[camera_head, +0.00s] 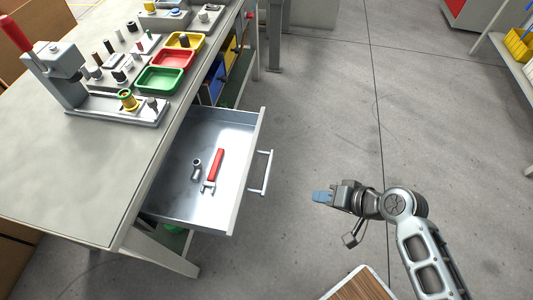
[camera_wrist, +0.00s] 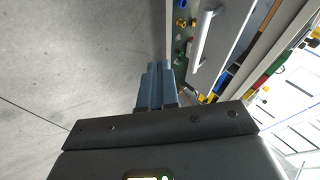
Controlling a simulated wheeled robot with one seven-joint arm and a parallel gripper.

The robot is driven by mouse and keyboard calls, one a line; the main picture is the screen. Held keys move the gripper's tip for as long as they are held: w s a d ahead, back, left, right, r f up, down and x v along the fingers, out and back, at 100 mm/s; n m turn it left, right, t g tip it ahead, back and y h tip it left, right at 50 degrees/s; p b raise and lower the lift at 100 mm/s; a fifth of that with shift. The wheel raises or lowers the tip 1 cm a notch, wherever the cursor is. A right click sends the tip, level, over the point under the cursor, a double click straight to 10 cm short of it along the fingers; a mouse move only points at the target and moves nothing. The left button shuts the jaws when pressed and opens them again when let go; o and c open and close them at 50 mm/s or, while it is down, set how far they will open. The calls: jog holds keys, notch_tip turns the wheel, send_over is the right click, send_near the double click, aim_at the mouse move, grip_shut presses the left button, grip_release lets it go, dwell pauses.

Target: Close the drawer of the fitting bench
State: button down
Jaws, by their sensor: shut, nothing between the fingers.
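The fitting bench (camera_head: 60,190) stands at the left in the head view. Its drawer (camera_head: 176,214) is pulled out to the right and shows its open metal inside. A red-handled wrench (camera_head: 216,168) and a small grey fitting (camera_head: 196,168) lie in it. The drawer's bar handle (camera_head: 268,172) is on its front face; it also shows in the wrist view (camera_wrist: 204,38). My gripper (camera_head: 318,197) is to the right of the handle and apart from it. Its blue fingers are together and empty, also in the wrist view (camera_wrist: 155,78).
Yellow, red and green trays (camera_head: 160,80) and a red-levered press (camera_head: 75,85) stand on the bench top. Shelving with yellow bins (camera_head: 520,44) is at the upper right. Grey floor (camera_head: 330,100) is clear between the drawer and the shelving.

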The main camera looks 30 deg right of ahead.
jog(key=w+d+r+y, duration=0.1)
jog(key=w+d+y, duration=0.1)
jog(key=w, duration=0.4)
jog(key=y, duration=0.3)
send_near(254, 155)
jog(key=x, duration=0.5)
jog(key=shift+s+d+f, duration=0.15)
jog(key=shift+s+f, duration=0.1)
jog(key=shift+f, duration=0.05)
jog(key=shift+w+a, duration=0.55)
jog(key=shift+a, duration=0.1)
